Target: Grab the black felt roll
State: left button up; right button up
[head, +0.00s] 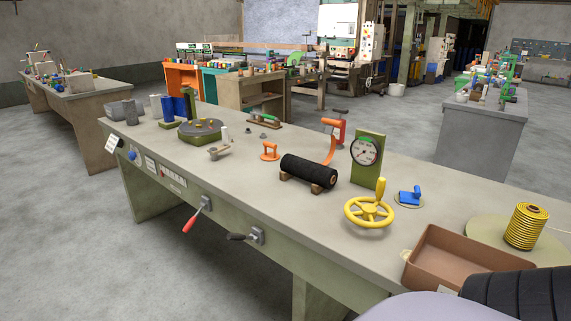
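The black felt roll (303,167) lies on its side in the middle of the long workbench (235,195) in the head view. It rests on small wooden supports (316,188), and its right end shows a pale brown core. Nothing touches it from above. Neither of my grippers is in view.
An orange stamp-like tool (270,151) and an orange curved lever (331,150) stand behind the roll. A green gauge post (367,160) and yellow handwheel (369,211) stand to its right. A brown tray (415,265) is nearer. Red (192,219) and black (238,237) levers project from the front.

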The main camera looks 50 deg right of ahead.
aim_at(324, 176)
jog(key=i+u, duration=0.1)
jog(key=i, duration=1.05)
jog(key=i+z, duration=0.2)
jog(key=i, duration=0.25)
jog(key=i+j+z, duration=0.2)
jog(key=i, duration=0.2)
jog(key=z, duration=1.25)
